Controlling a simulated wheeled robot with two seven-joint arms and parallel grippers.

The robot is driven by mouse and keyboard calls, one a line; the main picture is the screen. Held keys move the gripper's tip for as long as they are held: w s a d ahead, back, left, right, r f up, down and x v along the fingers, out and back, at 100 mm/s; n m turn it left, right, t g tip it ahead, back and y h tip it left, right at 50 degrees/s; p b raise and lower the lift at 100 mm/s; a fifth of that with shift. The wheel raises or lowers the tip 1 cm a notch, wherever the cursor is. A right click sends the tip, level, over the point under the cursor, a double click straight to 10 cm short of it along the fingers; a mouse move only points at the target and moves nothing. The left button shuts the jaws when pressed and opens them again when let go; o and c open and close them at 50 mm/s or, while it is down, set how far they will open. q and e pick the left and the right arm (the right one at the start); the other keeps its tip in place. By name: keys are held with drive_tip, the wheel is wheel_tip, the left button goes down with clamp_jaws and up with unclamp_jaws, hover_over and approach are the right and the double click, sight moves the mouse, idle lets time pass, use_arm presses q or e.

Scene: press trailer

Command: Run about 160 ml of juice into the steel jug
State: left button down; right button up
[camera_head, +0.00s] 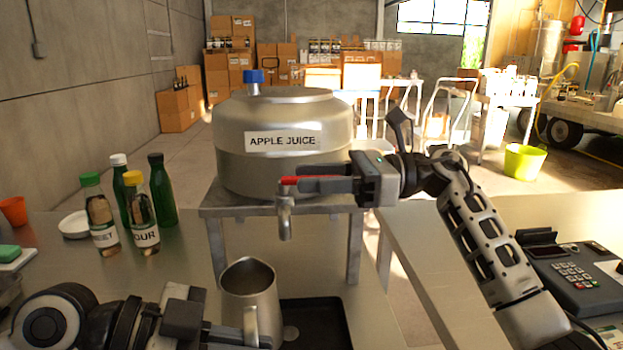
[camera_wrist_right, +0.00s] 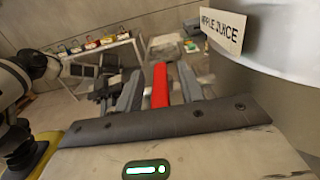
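The steel tank (camera_head: 285,165) labelled APPLE JUICE stands on a metal stand. Its tap (camera_head: 286,218) has a red lever (camera_head: 290,181). My right gripper (camera_head: 325,182) is at this lever. In the right wrist view the red lever (camera_wrist_right: 160,85) lies between the fingers (camera_wrist_right: 160,95) with gaps on both sides. No stream shows under the spout. The steel jug (camera_head: 238,285) is upright, nearer and left of the spout in the picture; its inside bottom is hidden. My left gripper (camera_head: 235,336) is at the jug's handle; its finger gap cannot be made out.
A dark drip tray (camera_head: 325,325) lies right of the jug. Bottles with green, white and yellow caps (camera_head: 145,230) stand left of the tank, near a white round dish (camera_head: 74,225) and an orange cup (camera_head: 13,211). A card terminal (camera_head: 575,280) sits at right.

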drive_tip(key=shift+a, duration=0.45)
clamp_jaws()
